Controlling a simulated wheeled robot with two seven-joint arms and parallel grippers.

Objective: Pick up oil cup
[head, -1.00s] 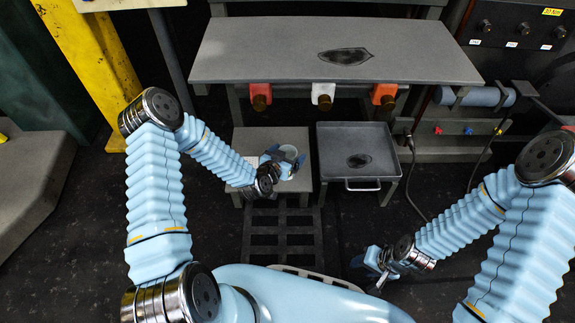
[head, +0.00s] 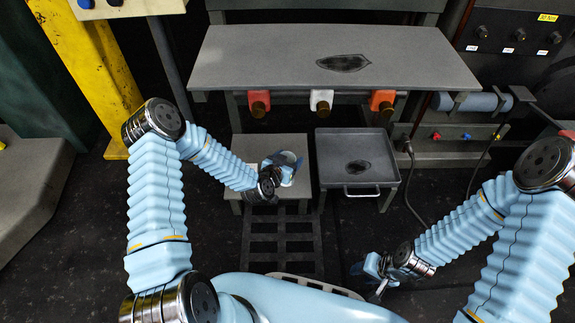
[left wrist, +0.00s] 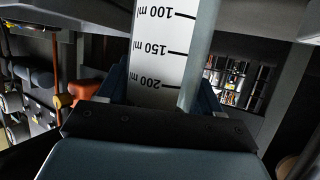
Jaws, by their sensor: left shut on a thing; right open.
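The oil cup (head: 287,175) is a clear and white cup over the small grey stand (head: 240,150) in the head view. My left gripper (head: 283,164) is shut on it, with the fingers on either side. In the left wrist view the cup (left wrist: 160,45) fills the middle, with markings of 100, 150 and 200 ml that appear upside down. Whether its base touches the stand is hidden. My right gripper (head: 372,267) is open and empty, low over the floor at the lower right.
A grey tray (head: 390,160) with a dark patch stands right of the small stand. A long grey shelf (head: 260,60) spans behind, with red, white and orange valves (head: 321,100) under its front edge. A floor grate (head: 283,240) lies in front.

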